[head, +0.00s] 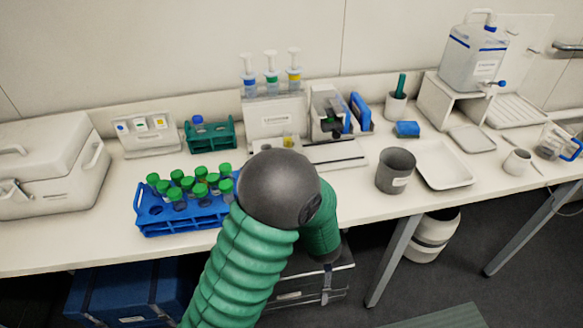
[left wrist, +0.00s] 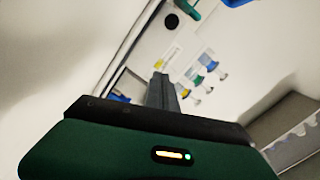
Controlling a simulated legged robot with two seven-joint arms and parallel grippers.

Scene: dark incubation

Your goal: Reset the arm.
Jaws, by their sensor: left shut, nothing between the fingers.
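One of my arms, with green ribbed sleeves and a dark grey round joint (head: 280,190), rises in front of the bench in the head view. It bends at the joint, and the part beyond goes down behind it. No gripper shows in the head view. In the left wrist view, my left gripper (left wrist: 160,90) shows as narrow dark fingers shut together with nothing between them. Beyond it, tilted and blurred, are a pale surface and the coloured syringes (left wrist: 205,67). My right gripper is in neither view.
On the bench (head: 60,245) stand a blue rack (head: 185,222) of green-capped tubes, a teal rack (head: 212,137), a grey cup (head: 395,171), a white tray (head: 446,166) and a jug (head: 472,60). Below are a blue box (head: 130,295) and a white bin (head: 432,238).

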